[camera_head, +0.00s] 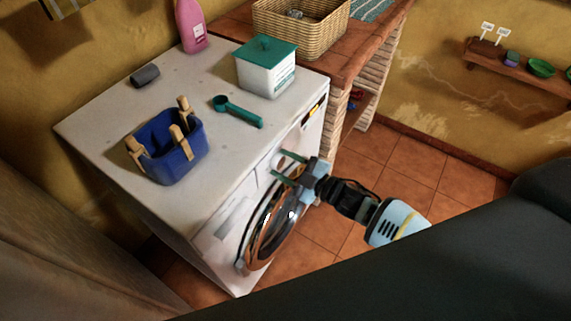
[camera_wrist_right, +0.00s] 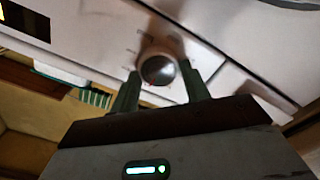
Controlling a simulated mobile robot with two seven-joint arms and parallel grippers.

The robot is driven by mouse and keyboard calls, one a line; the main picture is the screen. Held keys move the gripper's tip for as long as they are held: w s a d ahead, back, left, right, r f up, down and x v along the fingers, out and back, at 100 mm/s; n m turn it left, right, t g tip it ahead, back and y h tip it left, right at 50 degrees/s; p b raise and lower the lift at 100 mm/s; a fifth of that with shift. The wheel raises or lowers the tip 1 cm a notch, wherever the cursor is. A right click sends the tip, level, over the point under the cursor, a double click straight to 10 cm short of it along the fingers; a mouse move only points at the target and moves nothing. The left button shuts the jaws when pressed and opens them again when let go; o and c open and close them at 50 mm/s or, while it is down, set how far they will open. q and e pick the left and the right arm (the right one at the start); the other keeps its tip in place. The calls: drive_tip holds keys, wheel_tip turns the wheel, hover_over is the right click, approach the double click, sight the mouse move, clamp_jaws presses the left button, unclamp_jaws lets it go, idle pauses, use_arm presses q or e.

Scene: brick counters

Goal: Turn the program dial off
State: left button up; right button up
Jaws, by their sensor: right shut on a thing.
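The white washing machine (camera_head: 100,145) stands against the wall, its front panel facing right. The program dial (camera_wrist_right: 158,70) is a round silver knob with a dark face on the white panel in the right wrist view, with small marks around it. My right gripper (camera_head: 283,164) is at the panel, its two green fingers on either side of the dial. The fingers partly hide the dial in the head view. I cannot read its setting. My left gripper is not in view.
On the machine top are a blue peg basket (camera_head: 172,155), a green scoop (camera_head: 238,112), a white box with a green lid (camera_head: 266,72), a pink bottle (camera_head: 190,28) and a grey cylinder (camera_head: 145,75). The round door (camera_head: 270,228) sits below my right gripper. A brick counter stands behind.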

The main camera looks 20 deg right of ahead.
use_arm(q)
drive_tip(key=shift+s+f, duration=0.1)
use_arm(e)
drive_tip(key=shift+n, duration=0.4)
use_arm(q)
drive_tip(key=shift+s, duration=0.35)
use_arm(e)
drive_tip(key=o, duration=1)
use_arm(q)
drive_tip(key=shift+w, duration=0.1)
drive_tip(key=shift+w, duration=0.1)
use_arm(e)
drive_tip(key=shift+s+d, duration=0.2)
drive_tip(key=shift+s, duration=0.05)
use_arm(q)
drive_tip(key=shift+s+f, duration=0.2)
use_arm(e)
drive_tip(key=v, duration=0.7)
drive_tip(key=shift+s+d, duration=0.1)
drive_tip(key=shift+s, duration=0.05)
